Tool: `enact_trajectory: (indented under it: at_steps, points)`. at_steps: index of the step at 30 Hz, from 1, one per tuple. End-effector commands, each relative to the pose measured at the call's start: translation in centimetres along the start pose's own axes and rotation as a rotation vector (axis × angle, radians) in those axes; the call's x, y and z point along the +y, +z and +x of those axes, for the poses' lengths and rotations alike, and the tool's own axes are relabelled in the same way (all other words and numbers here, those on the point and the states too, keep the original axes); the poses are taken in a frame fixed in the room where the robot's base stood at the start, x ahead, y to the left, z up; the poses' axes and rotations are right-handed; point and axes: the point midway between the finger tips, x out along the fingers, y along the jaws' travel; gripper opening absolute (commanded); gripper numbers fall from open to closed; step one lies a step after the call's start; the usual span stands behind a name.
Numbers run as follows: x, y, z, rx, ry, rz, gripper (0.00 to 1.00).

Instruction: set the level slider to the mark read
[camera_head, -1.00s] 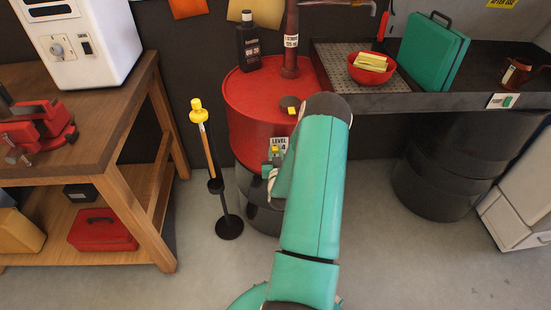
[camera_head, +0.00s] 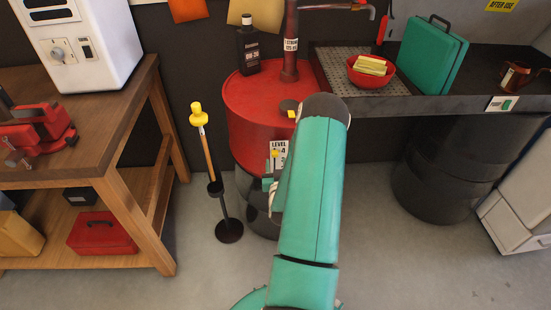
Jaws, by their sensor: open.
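The level plate (camera_head: 280,146) is a white card headed LEVEL on the front of the red drum (camera_head: 252,115). A 4 shows on it, and my arm covers its right side. The small yellow slider knob (camera_head: 275,154) sits just below and left of the 4; its exact mark is too small to tell. My gripper (camera_head: 267,184) shows in part, open, below the plate and mostly hidden behind my green arm. No contact with the knob can be seen. A wooden stick with a yellow top (camera_head: 199,116) stands in a black holder left of the drum; no mark on it is readable.
A wooden bench (camera_head: 100,150) with a red vise (camera_head: 38,130) stands at left. A black counter (camera_head: 440,102) at right bears a red bowl (camera_head: 357,78) and a green case (camera_head: 430,52). A black bottle (camera_head: 248,48) stands on the drum. Grey floor is clear in front.

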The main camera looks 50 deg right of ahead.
Motion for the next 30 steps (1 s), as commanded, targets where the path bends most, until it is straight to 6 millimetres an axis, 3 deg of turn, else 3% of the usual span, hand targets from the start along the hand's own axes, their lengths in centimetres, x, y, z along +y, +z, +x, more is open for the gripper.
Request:
enact_trajectory:
  at_steps: [6,13,30]
  points:
    - [-0.1,0.1,-5.1,-0.004,-0.002,0.001,0.45]
    - [-0.1,0.0,-8.6,-0.001,-0.001,0.001,0.45]
    - [0.0,-0.1,-9.3,0.001,0.0,0.001,0.45]
